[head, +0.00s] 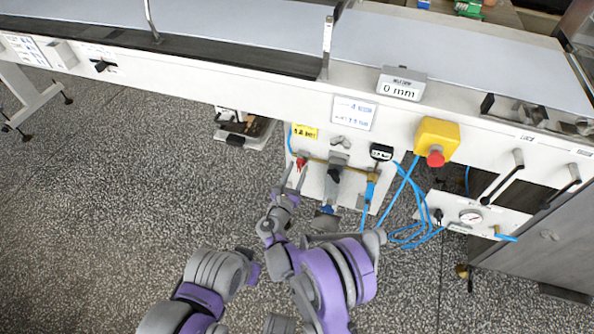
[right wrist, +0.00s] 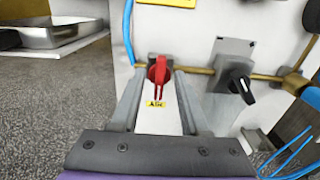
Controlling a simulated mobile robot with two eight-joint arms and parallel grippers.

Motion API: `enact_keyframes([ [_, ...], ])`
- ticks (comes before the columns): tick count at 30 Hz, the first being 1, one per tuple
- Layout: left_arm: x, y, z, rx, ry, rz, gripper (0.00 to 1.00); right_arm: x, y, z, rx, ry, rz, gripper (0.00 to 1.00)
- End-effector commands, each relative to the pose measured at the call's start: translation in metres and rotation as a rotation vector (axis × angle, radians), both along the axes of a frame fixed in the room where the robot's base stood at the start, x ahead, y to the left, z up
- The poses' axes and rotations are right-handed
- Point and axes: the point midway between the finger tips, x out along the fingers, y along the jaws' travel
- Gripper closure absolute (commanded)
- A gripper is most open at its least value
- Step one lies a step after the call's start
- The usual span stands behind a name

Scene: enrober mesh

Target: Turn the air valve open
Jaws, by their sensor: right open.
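The air valve has a red handle (head: 301,162) on the front of the white machine panel, on a brass pipe. My right gripper (head: 295,175) is open in front of the valve. In the right wrist view its two fingers (right wrist: 158,98) stand on either side of the handle, with a gap visible on both sides. I cannot tell how deep the fingertips reach. My left gripper is not in view.
A black-handled valve (right wrist: 238,86) sits close to the right on the same pipe; it also shows in the head view (head: 334,175). A blue hose (right wrist: 128,35) runs just left of the red handle. Further right are a yellow box with a red button (head: 437,138) and loose blue hoses (head: 410,232).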

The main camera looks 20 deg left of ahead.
Motion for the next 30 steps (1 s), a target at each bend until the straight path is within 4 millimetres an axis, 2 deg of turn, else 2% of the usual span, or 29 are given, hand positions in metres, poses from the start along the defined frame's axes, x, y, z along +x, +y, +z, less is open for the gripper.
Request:
enact_keyframes([
  [6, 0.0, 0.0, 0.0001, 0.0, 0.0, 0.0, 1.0, 0.0003, -0.0001, 0.0, 0.0, 0.0, 0.0, 0.55],
  [12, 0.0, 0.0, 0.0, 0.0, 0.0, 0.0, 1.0, 0.0002, -0.0001, 0.0, 0.001, 0.0, 0.0, 0.91],
  [14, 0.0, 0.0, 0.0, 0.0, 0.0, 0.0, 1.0, 0.0002, -0.0001, 0.0, 0.001, 0.0, 0.0, 1.0],
  [30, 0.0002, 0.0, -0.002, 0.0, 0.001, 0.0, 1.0, 0.0001, -0.0004, -0.0006, 0.047, -0.001, -0.001, 1.0],
])
